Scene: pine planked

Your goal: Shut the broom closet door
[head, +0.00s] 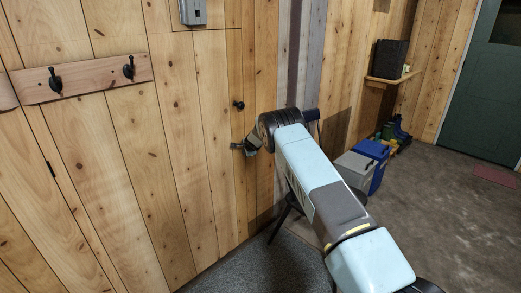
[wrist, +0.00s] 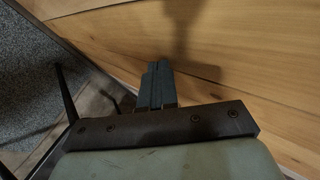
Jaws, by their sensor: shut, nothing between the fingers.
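The broom closet door (head: 130,150) is a tall pine-planked panel filling the left of the head view, with a black hinge (head: 51,169) at its left. It looks closed or nearly so; I cannot tell whether it is flush with the frame. A black knob (head: 239,105) sits near its right edge, with a dark lever-like fitting (head: 237,146) below. My gripper (head: 252,142) is beside that edge, just right of the lower fitting. In the wrist view, my shut, empty fingers (wrist: 156,84) lie close to pine boards (wrist: 240,50); contact is unclear.
A rail with two black hooks (head: 85,78) is on the door. A grey bin and a blue bin (head: 372,160) stand beyond my arm, below a wall shelf (head: 392,76). A dark green door (head: 495,85) is at far right. Open floor (head: 450,210) lies to the right.

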